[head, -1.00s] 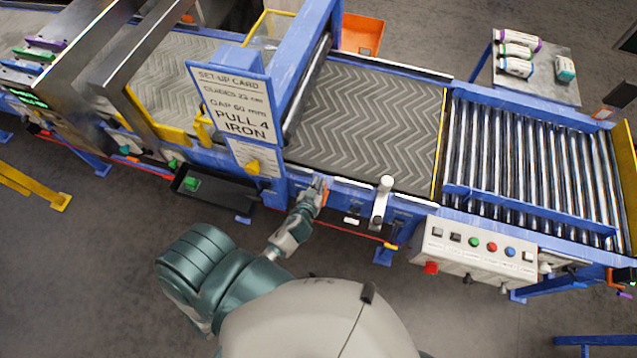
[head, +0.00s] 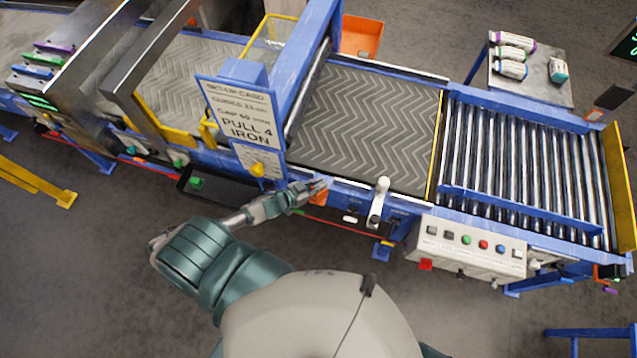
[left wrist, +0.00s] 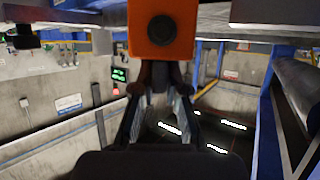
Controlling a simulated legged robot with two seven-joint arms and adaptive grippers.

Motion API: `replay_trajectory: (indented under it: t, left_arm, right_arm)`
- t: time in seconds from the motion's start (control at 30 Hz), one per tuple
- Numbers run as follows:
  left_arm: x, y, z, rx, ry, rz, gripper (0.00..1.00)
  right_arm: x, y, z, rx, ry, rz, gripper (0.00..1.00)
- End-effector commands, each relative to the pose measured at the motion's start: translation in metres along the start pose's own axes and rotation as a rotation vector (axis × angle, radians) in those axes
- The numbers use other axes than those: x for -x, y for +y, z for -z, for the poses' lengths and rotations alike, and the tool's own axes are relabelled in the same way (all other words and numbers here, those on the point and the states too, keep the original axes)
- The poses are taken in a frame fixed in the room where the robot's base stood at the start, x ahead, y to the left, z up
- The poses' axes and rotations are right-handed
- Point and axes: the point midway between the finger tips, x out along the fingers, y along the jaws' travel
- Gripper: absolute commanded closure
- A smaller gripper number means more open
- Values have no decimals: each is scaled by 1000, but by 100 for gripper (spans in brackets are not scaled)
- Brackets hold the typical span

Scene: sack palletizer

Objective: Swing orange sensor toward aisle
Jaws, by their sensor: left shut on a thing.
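The orange sensor (left wrist: 162,28) is a block with a dark round face, at the top middle of the left wrist view. In the head view a bit of it (head: 319,197) shows at the conveyor's near side rail, right at my fingertips. My left gripper (head: 312,188) reaches it from the left, low along the rail. In the left wrist view its two fingers (left wrist: 160,98) come together just below the orange block, shut on it or its mount. The exact contact is hidden behind the fingers. My right gripper is not in view.
A white-knobbed lever (head: 379,203) stands on the rail right of my gripper. A control box (head: 466,246) with coloured buttons hangs farther right. The set-up card (head: 238,113) and a yellow knob (head: 257,170) are at left. The grey floor in front is open.

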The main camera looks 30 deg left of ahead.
Motion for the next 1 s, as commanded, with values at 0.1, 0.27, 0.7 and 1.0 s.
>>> replay_trajectory:
  t: [0.1,0.27,0.7,1.0]
  left_arm:
    - [0,-2,1,-15,-1,-24,100]
    - [0,-1,0,-19,-1,-40,100]
    - [0,-1,0,-19,-1,-41,63]
    - [1,0,0,-18,-1,-42,62]
  right_arm:
    - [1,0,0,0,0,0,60]
    - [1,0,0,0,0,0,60]
    - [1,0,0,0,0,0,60]
    - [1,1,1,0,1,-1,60]
